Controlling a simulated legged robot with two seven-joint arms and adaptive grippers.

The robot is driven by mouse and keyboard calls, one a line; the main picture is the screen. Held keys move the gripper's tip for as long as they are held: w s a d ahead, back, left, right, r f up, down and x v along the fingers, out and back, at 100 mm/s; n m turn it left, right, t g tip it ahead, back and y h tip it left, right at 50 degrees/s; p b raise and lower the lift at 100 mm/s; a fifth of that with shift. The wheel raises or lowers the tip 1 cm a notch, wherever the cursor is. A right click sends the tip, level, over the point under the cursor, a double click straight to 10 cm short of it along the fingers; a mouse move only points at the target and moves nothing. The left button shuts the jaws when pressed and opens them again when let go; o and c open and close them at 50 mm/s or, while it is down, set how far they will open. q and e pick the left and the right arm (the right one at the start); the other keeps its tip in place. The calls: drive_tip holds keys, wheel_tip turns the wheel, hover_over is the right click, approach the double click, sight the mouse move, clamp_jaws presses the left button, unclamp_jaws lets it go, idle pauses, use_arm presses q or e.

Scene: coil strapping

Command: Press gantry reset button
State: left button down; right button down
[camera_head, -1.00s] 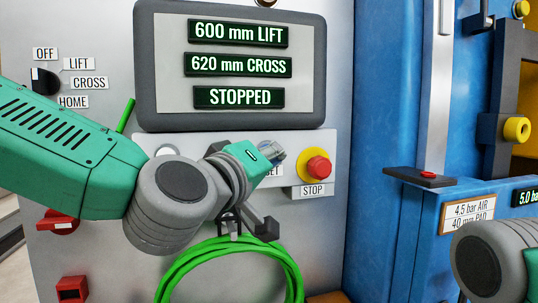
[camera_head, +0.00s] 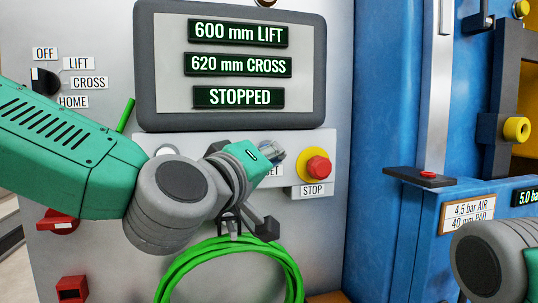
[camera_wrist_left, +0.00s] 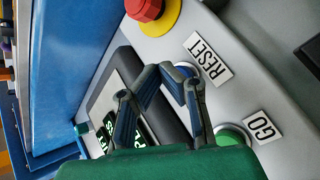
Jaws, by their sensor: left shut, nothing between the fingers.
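The reset button (camera_wrist_left: 187,70) shows in the left wrist view as a pale ring beside the RESET label (camera_wrist_left: 208,60), mostly covered by my fingers. In the head view the button is hidden behind my left gripper (camera_head: 274,152), and only the end of its label shows. My left gripper is shut and empty, its fingertips (camera_wrist_left: 165,70) over the button. I cannot tell whether they touch it. The control panel's screen (camera_head: 230,110) reads 600 mm LIFT, 620 mm CROSS and STOPPED. My right gripper is out of view; part of my right arm shows at the lower right.
A red stop button (camera_head: 318,166) on a yellow base sits close to the right of the left fingertips. A green GO button (camera_wrist_left: 230,136) lies on RESET's other side. A green cable coil (camera_head: 190,262) hangs below on a dark hook. A selector knob (camera_head: 43,80) is at left.

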use_arm(q)
drive_tip(key=shift+w+a+r, duration=0.1)
drive_tip(key=shift+w+a, duration=0.05)
drive_tip(key=shift+w, duration=0.2)
drive_tip(key=shift+w+a, duration=0.2)
drive_tip(key=shift+w, duration=0.3)
idle(1.1)
drive_tip(key=shift+s+d, duration=0.1)
drive_tip(key=shift+s, duration=0.05)
drive_tip(key=shift+s+d, duration=0.2)
drive_tip(key=shift+s, duration=0.55)
drive_tip(key=shift+s+d, duration=0.25)
drive_tip(key=shift+s, duration=0.55)
drive_tip(key=shift+s+d, duration=0.3)
drive_tip(key=shift+s, duration=0.5)
drive_tip(key=shift+s+d, duration=0.25)
drive_tip(key=shift+s, duration=0.55)
